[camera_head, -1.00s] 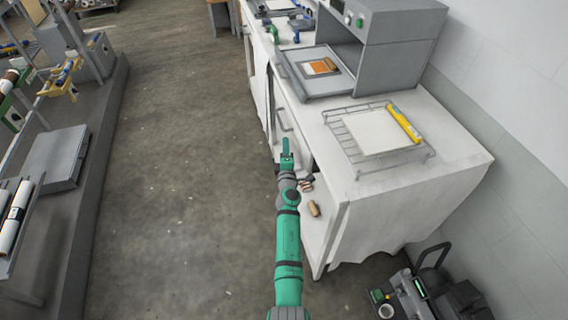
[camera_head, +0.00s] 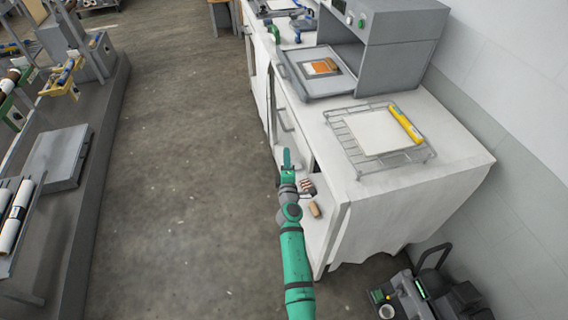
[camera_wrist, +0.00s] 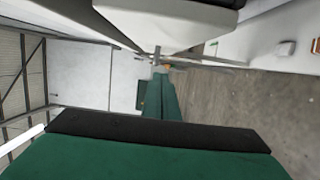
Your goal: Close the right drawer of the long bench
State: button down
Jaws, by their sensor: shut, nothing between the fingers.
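The long bench (camera_head: 430,190) is white and runs along the right wall in the head view. Its right drawer (camera_head: 312,240), at the near end, stands open. A tan cylinder (camera_head: 314,209) and some small striped items (camera_head: 307,187) lie in it. My gripper (camera_head: 287,155) is shut and empty, at the left edge of this opening and below a bar handle (camera_head: 287,119) on the bench front. Contact cannot be told. In the wrist view my shut fingers (camera_wrist: 160,80) point away beside a pale panel (camera_wrist: 165,20). My forearm hides part of the drawer front.
A wire rack (camera_head: 350,140) with a white sheet and a yellow tube stands on the bench, beside a grey press (camera_head: 385,50). A dark machine (camera_head: 430,295) sits on the floor at lower right. The aisle floor (camera_head: 190,180) is clear; shelving stands left.

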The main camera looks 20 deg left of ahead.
jog(key=shift+a+v, duration=0.2)
jog(key=shift+v, duration=0.7)
jog(key=shift+a+v, duration=0.15)
jog(key=shift+v, duration=0.75)
jog(key=shift+s, duration=0.15)
jog(key=shift+s, duration=0.1)
jog(key=s+d+m+t+h, duration=0.1)
jog(key=s+d+m+h, duration=0.2)
jog(key=s+m, duration=1.5)
jog(key=s+d+r+m+g+h, duration=0.1)
jog(key=s+d+r+m+h, duration=0.1)
jog(key=s+d, duration=1)
jog(key=s+d+r+m+g+h, duration=0.1)
jog(key=s+d+r, duration=0.4)
jog(key=s+d, duration=0.7)
jog(key=s+m+h, duration=0.1)
jog(key=s+m, duration=0.1)
jog(key=s, duration=0.6)
jog(key=shift+s+h, duration=0.25)
jog(key=shift+h, duration=0.05)
